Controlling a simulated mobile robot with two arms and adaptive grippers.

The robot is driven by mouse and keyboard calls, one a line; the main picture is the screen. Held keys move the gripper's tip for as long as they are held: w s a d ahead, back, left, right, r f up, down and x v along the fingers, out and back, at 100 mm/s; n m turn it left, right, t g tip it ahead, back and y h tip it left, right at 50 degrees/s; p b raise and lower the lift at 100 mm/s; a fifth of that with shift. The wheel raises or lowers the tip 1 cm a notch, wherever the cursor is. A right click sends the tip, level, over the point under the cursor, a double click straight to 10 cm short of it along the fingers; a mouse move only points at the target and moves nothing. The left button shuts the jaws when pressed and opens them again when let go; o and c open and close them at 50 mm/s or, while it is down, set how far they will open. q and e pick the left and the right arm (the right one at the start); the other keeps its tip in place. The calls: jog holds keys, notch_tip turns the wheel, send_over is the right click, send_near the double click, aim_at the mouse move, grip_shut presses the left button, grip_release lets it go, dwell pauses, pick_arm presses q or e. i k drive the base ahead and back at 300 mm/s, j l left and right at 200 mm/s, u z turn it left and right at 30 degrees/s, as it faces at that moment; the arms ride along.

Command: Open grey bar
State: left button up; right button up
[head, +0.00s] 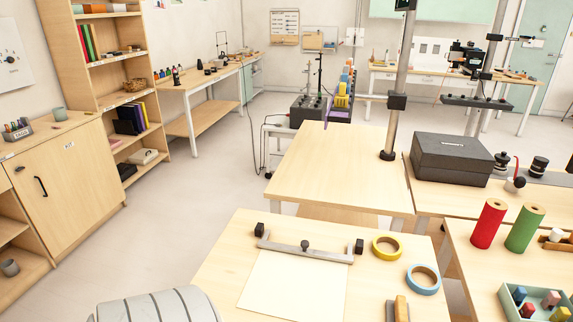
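The grey bar (281,246) lies across the top edge of a cream paper sheet (293,285) on the near wooden table. It has a small dark knob (305,245) near its middle. Neither my left nor my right gripper shows in the head view.
A yellow tape roll (374,251) and a blue tape roll (410,281) lie right of the bar. A wood-handled tool (401,308) is at the front edge. Red (487,224) and green (524,228) rolls stand on the right table. The table behind (335,170) is mostly clear.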

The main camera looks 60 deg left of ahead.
aim_at(303, 251)
jog(key=u, duration=1.65)
jog(key=j+u, duration=0.3)
jog(key=j, duration=0.2)
jog(key=i, duration=0.05)
